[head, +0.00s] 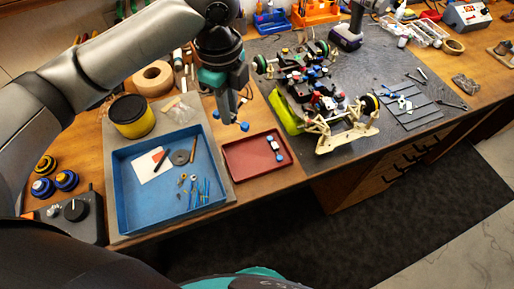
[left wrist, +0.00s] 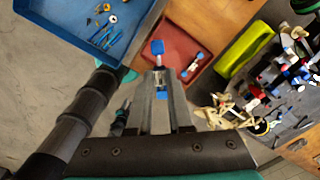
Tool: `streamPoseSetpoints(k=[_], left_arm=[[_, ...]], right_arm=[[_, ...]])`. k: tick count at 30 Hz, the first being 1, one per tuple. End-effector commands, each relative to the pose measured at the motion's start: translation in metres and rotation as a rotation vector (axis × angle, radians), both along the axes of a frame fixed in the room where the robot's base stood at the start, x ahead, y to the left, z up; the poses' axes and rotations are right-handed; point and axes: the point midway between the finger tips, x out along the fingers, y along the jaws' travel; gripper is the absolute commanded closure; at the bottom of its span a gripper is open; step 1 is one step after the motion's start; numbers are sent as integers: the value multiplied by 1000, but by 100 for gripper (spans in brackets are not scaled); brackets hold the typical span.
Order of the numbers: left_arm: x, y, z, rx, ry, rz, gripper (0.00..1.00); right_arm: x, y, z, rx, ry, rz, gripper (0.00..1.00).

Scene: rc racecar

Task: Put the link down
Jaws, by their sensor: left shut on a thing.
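My left gripper (head: 241,114) is shut on a small link with blue ends (head: 244,126). It holds the link in the air, near the upper left corner of the red tray (head: 244,170) in the head view. In the left wrist view the fingers of my left gripper (left wrist: 160,88) grip the link, and its blue end (left wrist: 157,47) sticks out past the fingertips in front of the red tray (left wrist: 172,33). A second link with blue ends (head: 277,146) lies in the red tray. My right gripper is not seen.
A blue tray (head: 128,190) with small parts stands left of the red tray. A yellow tin (head: 132,117) is behind it. The RC car chassis (head: 310,90) stands on the dark mat (head: 375,75) to the right. The left part of the red tray is bare.

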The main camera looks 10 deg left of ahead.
Motion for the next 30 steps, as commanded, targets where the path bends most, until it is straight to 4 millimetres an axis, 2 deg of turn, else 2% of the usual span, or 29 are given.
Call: streamPoseSetpoints(k=[1,9,17,20,30], left_arm=[[0,-1,7,-1,4,-84,100],[4,-4,19,6,10,-503,100],[6,-5,19,8,14,-684,100],[5,-5,6,8,18,-697,100],[5,-5,-83,8,18,-696,100]], right_arm=[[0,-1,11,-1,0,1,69],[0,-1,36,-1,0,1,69],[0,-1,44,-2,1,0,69],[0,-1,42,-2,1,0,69],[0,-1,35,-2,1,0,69]])
